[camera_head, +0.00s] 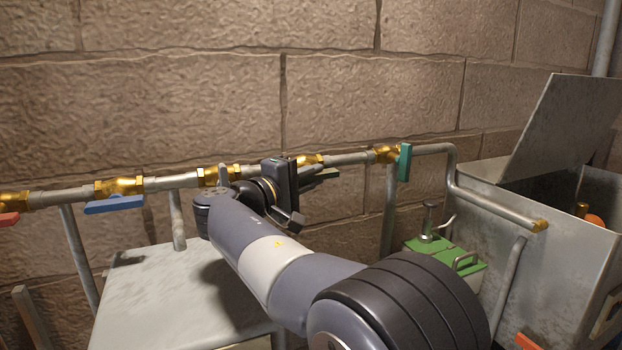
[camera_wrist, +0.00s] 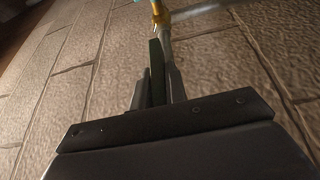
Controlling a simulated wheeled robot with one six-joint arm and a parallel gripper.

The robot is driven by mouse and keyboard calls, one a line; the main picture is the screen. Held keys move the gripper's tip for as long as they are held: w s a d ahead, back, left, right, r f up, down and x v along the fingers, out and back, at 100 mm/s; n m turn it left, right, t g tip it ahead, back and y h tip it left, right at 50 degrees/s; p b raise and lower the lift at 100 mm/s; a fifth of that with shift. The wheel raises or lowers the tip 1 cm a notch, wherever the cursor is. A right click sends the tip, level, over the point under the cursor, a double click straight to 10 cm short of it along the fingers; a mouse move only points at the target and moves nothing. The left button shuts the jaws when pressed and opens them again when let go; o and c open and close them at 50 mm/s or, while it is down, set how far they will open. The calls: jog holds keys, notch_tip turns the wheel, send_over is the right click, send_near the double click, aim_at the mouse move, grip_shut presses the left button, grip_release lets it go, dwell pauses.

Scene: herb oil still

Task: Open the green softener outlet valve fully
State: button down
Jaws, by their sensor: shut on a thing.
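The dark green valve lever (camera_head: 325,174) sits below a brass valve body (camera_head: 308,160) on the wall pipe, largely hidden behind my gripper (camera_head: 302,178). In the wrist view the lever (camera_wrist: 156,70) runs between my two fingers, and my gripper (camera_wrist: 155,88) is shut on it. A brass fitting (camera_wrist: 160,14) shows beyond the lever at the top. The lever's exact angle to the pipe is hard to tell. To the right, a teal-green lever (camera_head: 404,162) hangs across the pipe on another brass valve (camera_head: 384,154), apart from my gripper.
A blue lever (camera_head: 114,204) lies along the pipe at left, and a red lever (camera_head: 8,219) is at the left edge. A grey metal table (camera_head: 150,300) stands below. A green-topped container (camera_head: 440,256) and an open metal tank (camera_head: 500,215) stand at right.

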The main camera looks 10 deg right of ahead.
jog(key=shift+f, duration=0.1)
jog(key=c, duration=1.5)
grip_release()
jog(key=shift+o, duration=0.2)
jog(key=b+v, duration=0.1)
jog(key=v, duration=0.9)
jog(key=shift+s+a+b, duration=0.2)
jog(key=shift+a+b, duration=0.15)
